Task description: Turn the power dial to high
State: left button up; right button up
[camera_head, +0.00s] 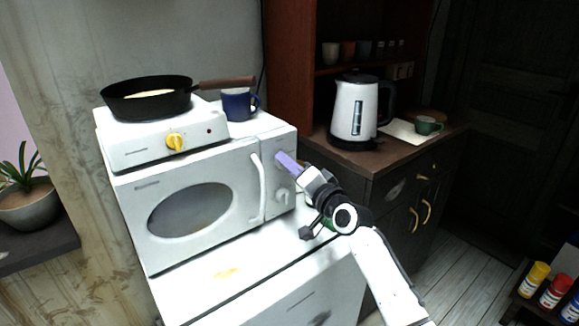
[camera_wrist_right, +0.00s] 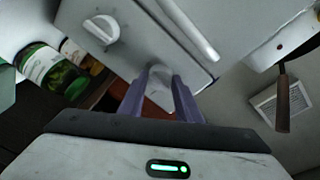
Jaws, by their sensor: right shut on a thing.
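The white microwave (camera_head: 190,175) stands on a white cabinet, its door handle (camera_head: 258,188) left of the control panel. The panel carries two dials, one above the other. The lower dial (camera_head: 282,196) is free in the head view and shows as a pale knob (camera_wrist_right: 102,30) in the wrist view. My right gripper (camera_head: 287,162) is at the upper dial. In the wrist view its purple fingers (camera_wrist_right: 160,92) are shut on the upper dial (camera_wrist_right: 160,90), one on each side. The dial's markings and pointer cannot be read. My left gripper is not in view.
A hot plate with a yellow knob (camera_head: 175,142) sits on the microwave, bearing a black pan (camera_head: 145,105). A blue mug (camera_head: 238,105) stands beside it. A white kettle (camera_head: 355,112) is on the wooden counter at right. Jars (camera_wrist_right: 50,68) show at left in the wrist view.

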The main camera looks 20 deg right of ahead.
jog(key=shift+f, duration=0.1)
jog(key=o, duration=1.1)
jog(key=shift+c, duration=0.2)
jog(key=v, duration=1)
jog(key=shift+s+b, duration=0.15)
jog(key=shift+b, duration=0.15)
